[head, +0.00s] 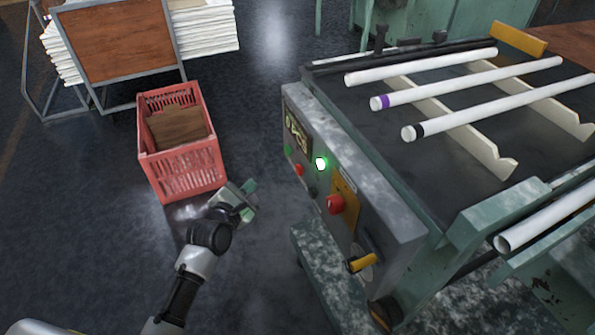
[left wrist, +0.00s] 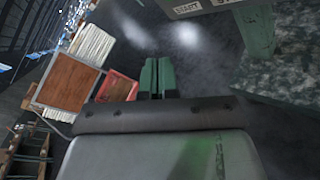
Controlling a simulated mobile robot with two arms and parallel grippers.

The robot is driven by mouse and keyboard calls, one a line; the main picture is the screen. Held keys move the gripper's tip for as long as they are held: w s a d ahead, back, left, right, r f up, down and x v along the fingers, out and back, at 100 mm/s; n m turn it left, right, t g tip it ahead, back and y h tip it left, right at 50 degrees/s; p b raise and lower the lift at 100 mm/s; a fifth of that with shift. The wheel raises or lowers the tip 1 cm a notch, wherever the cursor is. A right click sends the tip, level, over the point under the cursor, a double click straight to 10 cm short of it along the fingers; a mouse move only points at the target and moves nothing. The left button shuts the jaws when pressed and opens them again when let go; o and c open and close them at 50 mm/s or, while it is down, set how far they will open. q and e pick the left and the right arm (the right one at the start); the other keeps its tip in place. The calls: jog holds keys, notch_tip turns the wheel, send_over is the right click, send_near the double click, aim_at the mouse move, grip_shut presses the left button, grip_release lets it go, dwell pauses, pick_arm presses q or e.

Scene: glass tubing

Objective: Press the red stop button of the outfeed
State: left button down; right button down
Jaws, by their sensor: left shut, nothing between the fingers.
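The outfeed's control panel (head: 374,218) faces me on the front of the green machine in the head view. A large red button (head: 335,204) sits on a yellow plate (head: 346,197) on it. The panel's lower edge (left wrist: 195,8) shows at the top there; no red button shows in that view.
A red crate (head: 183,172) stands on the floor just beyond my left gripper. A cart with white stacks (head: 205,27) is behind it. Glass tubes (head: 470,82) lie on the machine top. A yellow-handled switch (head: 362,262) sticks out low on the panel.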

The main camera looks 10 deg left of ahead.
aim_at(300, 170)
pick_arm(q)
jog(key=shift+d, duration=0.1)
pick_arm(e)
jog(key=shift+w, duration=0.1)
